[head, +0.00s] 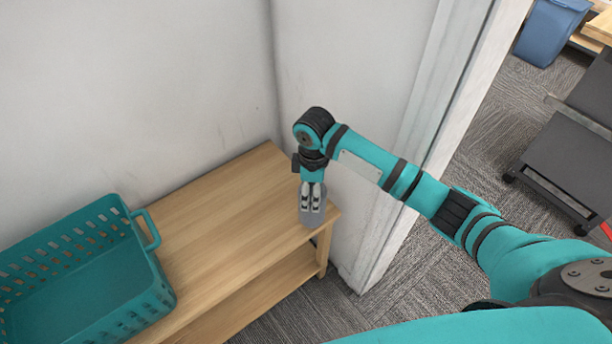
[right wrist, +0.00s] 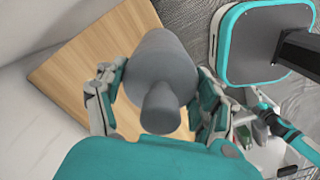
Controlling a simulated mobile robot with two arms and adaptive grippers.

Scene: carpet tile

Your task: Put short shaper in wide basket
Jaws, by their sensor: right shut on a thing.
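The short shaper is a grey rounded piece with a narrower knob; it fills the middle of the right wrist view (right wrist: 160,68). In the head view only part of the shaper (head: 314,212) shows, at the right end of the wooden table. My right gripper (head: 312,200) points down and is shut on the shaper, with a finger on each side of it. I cannot tell if the shaper touches the tabletop. The wide basket (head: 155,285) is teal with slotted walls and a handle, and stands on the table at the left. Its visible inside looks empty. My left gripper is not in view.
The wooden table (head: 215,215) stands against white walls, with a lower shelf (head: 265,285). Its top is bare between basket and gripper. A door frame stands right of the table. A grey cart (head: 570,150) and a blue bin (head: 550,30) are farther right on the carpet.

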